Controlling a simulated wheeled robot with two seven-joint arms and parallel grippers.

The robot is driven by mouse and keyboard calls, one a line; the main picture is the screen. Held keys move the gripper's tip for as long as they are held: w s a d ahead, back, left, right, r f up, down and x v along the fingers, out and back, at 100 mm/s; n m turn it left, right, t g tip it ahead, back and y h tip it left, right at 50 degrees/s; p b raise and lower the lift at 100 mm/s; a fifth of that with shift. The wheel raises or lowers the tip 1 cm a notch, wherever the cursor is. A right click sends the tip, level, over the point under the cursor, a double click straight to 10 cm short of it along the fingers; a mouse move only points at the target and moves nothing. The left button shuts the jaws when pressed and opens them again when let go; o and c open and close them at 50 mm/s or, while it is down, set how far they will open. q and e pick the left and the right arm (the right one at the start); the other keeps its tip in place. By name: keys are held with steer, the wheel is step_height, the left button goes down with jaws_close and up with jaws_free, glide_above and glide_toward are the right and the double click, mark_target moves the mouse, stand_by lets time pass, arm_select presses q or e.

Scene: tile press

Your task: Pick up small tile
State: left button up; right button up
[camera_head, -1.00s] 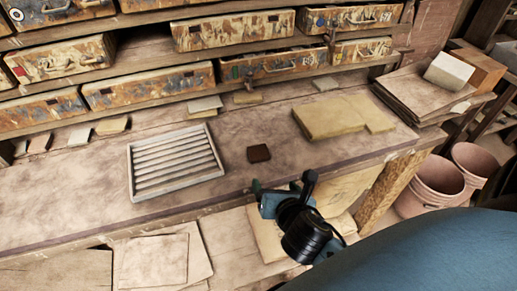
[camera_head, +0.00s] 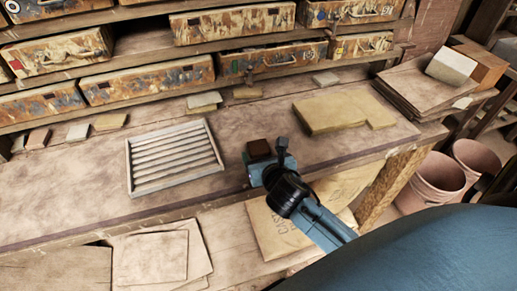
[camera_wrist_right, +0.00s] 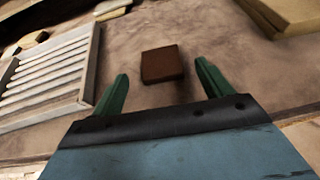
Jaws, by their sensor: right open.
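The small tile (camera_head: 259,149) is dark brown and square and lies on the workbench. It also shows in the right wrist view (camera_wrist_right: 162,64), just beyond the fingertips and between their lines. My right gripper (camera_head: 264,157) is open and empty at the near side of the tile. Its green fingers (camera_wrist_right: 162,82) stand apart in the right wrist view, and I see no contact with the tile. In the head view the gripper partly hides the tile's near side. My left gripper is not in view.
A slatted tray (camera_head: 128,160) lies left of the tile. A pale yellowish slab (camera_head: 330,112) lies to the right. Drawers (camera_head: 150,80) line the shelves behind the bench (camera_head: 60,200). The bench between tray and tile is clear. Pink buckets (camera_head: 432,172) stand at the right.

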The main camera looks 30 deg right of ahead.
mark_target(259, 147)
steer(key=x, duration=0.3)
steer(key=shift+w+d+f, duration=0.1)
steer(key=shift+c, duration=0.5)
steer(key=c, duration=1)
